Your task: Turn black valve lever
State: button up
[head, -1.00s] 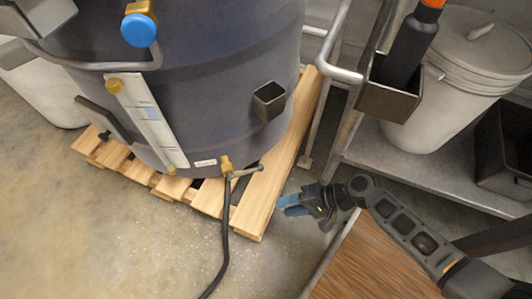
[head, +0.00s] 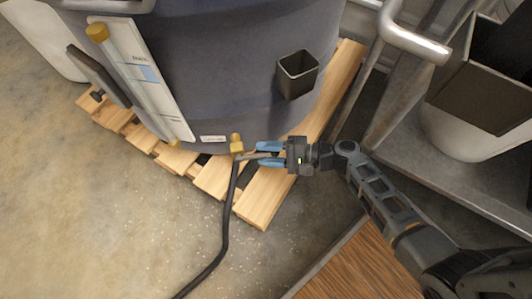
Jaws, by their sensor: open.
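A brass valve (head: 236,145) sticks out low on the front of the big dark blue-grey hopper (head: 230,60), with a black hose (head: 226,225) running down from it. Its dark lever (head: 249,156) points right from the valve body. My gripper (head: 260,154) reaches in from the right, just above the wooden pallet. Its two blue fingers are apart, one on either side of the lever's outer end. The lever's tip is hidden between the fingers, and I cannot tell whether either finger touches it.
The hopper stands on the wooden pallet (head: 262,201). A small dark open box (head: 298,73) is fixed to the hopper above my gripper. A metal rail (head: 412,42) and a shelf with a pale bucket (head: 470,135) stand at the right. Open concrete floor lies at the front left.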

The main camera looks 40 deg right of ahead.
jog(key=shift+w+a, duration=0.2)
grip_shut()
dwell(0.3)
